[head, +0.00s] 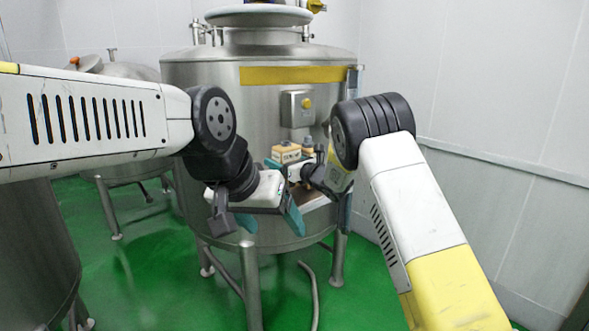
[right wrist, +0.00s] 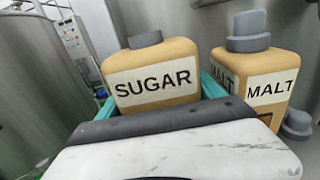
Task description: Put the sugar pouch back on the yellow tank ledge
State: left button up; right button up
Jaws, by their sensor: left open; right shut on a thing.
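The sugar pouch (right wrist: 152,78), tan with a grey cap and a SUGAR label, sits between the teal fingers of my right gripper (right wrist: 158,98) in the right wrist view. In the head view the pouch (head: 286,152) shows small in front of the tank, with my right gripper (head: 290,165) at it. The steel tank (head: 215,100) has a yellow band (head: 295,75) across its upper front. My left gripper (head: 270,219) is open, with teal fingers apart, below and in front of the pouch. Whether the pouch touches a ledge is hidden by my grippers.
A tan malt pouch (right wrist: 262,80) with a grey cap stands close to the right of the sugar pouch. Another tank (head: 125,120) stands behind left. Green floor is open below.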

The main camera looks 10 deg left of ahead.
notch_tip(320, 180, down, 3)
jog(key=shift+r, duration=0.1)
jog(key=o, duration=2.1)
jog(key=shift+d, duration=0.1)
